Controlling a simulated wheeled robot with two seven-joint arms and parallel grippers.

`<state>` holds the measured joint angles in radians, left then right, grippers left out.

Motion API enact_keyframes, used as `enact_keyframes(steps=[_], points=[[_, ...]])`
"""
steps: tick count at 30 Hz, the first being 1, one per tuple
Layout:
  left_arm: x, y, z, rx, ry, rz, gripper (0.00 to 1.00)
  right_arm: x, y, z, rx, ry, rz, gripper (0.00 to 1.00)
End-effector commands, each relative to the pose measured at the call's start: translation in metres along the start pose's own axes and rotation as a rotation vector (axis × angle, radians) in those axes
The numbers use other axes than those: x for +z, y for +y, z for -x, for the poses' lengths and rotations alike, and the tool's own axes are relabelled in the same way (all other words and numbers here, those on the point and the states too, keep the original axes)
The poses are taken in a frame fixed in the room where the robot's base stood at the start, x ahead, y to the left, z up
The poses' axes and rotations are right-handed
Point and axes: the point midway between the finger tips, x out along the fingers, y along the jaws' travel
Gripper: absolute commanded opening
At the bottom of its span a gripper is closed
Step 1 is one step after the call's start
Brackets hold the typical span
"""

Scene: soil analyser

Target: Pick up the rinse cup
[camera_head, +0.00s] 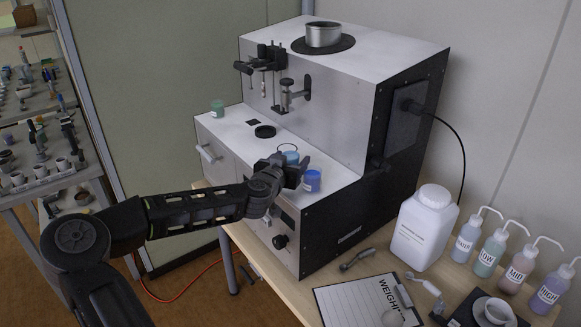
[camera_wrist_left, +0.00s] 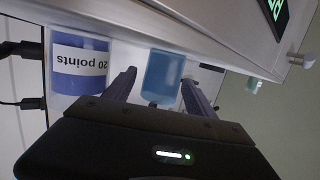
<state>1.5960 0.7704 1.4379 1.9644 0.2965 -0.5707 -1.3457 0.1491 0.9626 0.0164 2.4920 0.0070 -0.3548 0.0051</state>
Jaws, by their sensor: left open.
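A light blue cup (camera_head: 291,156) stands on the white shelf of the analyser; I take it as the rinse cup, though no label on it is readable. It also shows in the left wrist view (camera_wrist_left: 163,72), between the two fingers. My left gripper (camera_head: 290,165) is open, with one finger on each side of this cup. I cannot tell whether either finger touches it. The gripper partly hides the cup's lower part in the head view. My right gripper is not in view.
A darker blue cup (camera_head: 312,181) labelled "20 points" stands close beside the gripper. A green cup (camera_head: 218,108) is at the shelf's far left. The analyser (camera_head: 335,120) rises behind. A white jug (camera_head: 423,228) and several wash bottles (camera_head: 490,256) stand at right.

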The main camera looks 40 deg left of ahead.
Motion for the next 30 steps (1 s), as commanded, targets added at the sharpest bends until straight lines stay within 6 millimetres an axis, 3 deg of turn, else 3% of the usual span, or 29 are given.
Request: enact_keyframes(steps=[9, 30], points=[[0.0001, -0.0001, 0.0002, 0.000, 0.000, 0.000, 0.65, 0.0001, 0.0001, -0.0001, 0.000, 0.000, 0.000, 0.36], [0.0002, -0.0001, 0.0002, 0.000, 0.000, 0.000, 0.07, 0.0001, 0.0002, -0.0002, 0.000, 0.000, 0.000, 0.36]])
